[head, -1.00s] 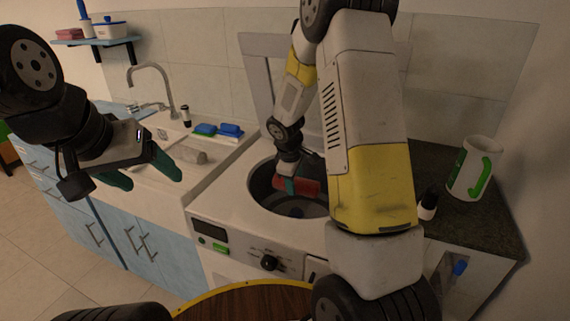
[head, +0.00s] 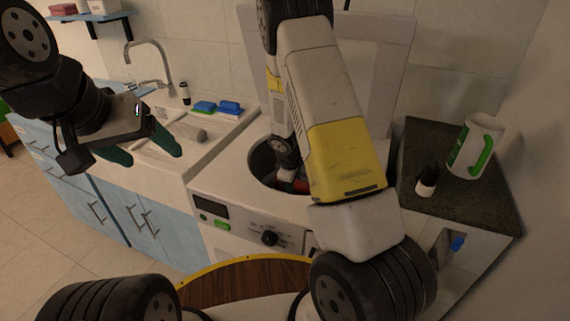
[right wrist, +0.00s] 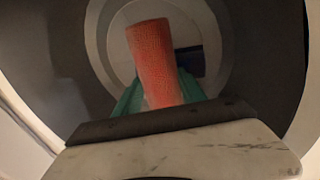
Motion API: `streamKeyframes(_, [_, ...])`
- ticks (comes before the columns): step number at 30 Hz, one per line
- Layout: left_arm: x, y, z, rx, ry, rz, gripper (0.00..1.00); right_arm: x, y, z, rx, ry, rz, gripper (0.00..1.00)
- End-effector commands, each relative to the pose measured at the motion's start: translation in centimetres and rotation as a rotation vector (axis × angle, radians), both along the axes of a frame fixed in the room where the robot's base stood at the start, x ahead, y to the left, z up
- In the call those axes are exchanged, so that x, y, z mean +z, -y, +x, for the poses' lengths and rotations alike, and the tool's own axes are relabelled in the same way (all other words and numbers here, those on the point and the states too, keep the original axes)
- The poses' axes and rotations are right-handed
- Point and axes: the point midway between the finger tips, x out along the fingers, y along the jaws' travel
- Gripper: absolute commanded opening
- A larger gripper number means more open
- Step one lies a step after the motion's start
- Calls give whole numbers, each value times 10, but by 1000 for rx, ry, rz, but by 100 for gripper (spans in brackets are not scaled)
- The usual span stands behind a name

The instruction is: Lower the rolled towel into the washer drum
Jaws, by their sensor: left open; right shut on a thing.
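The rolled towel is orange-red and shows in the right wrist view (right wrist: 155,62), held between the green fingers of my right gripper (right wrist: 160,95). In the head view only a small red part of the towel (head: 301,186) shows, inside the round top opening of the washer drum (head: 262,160). My right arm hides most of the drum, the towel and the right fingertips there. The drum's grey wall surrounds the towel in the wrist view. My left gripper (head: 150,153) is open and empty, over the front of the sink counter.
Blue and green sponges (head: 215,107) lie behind the sink. The washer's raised lid stands behind the opening.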

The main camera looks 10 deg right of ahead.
Motion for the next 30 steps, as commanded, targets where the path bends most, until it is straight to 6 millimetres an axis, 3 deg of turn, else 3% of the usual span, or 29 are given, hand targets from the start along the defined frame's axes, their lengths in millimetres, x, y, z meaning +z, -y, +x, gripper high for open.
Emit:
streamKeyframes(11, [0, 0, 0, 0, 0, 0, 73, -4, 0, 0, 0, 1, 0, 2])
streamKeyframes(12, [0, 0, 0, 0, 0, 0, 73, -4, 0, 0, 0, 1, 0, 50])
streamKeyframes(16, [0, 0, 0, 0, 0, 0, 73, -4, 0, 0, 0, 1, 0, 73])
streamKeyframes(25, [0, 0, 0, 0, 0, 0, 73, -3, 0, 0, 0, 1, 0, 73])
streamKeyframes(30, [0, 0, 0, 0, 0, 0, 73, 14, -4, -4, 0, 4, 2, 73])
